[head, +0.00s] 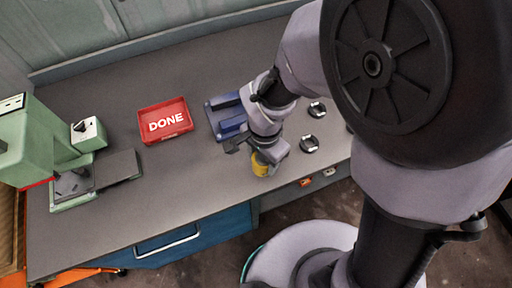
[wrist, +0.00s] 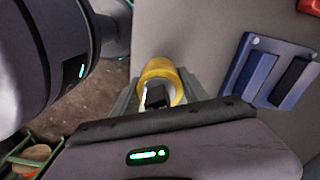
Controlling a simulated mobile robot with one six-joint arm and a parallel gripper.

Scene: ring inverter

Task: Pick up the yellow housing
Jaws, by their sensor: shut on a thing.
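The yellow housing (wrist: 158,70) is a short ring with a pale inside and a dark shape within its opening in the wrist view. In the head view the yellow housing (head: 261,164) is near the front edge of the grey bench. My gripper (head: 268,160) is at it, with a finger on each side in the wrist view (wrist: 160,95). The fingers are shut on the housing. Part of the housing is hidden behind my gripper. I cannot tell whether it touches the bench.
A blue fixture (head: 228,116) stands behind my gripper, beside a red DONE tray (head: 165,121). Two dark round parts (head: 309,143) lie to the right. A green press (head: 60,150) stands at the left. The bench (head: 185,185) is clear in front of the tray.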

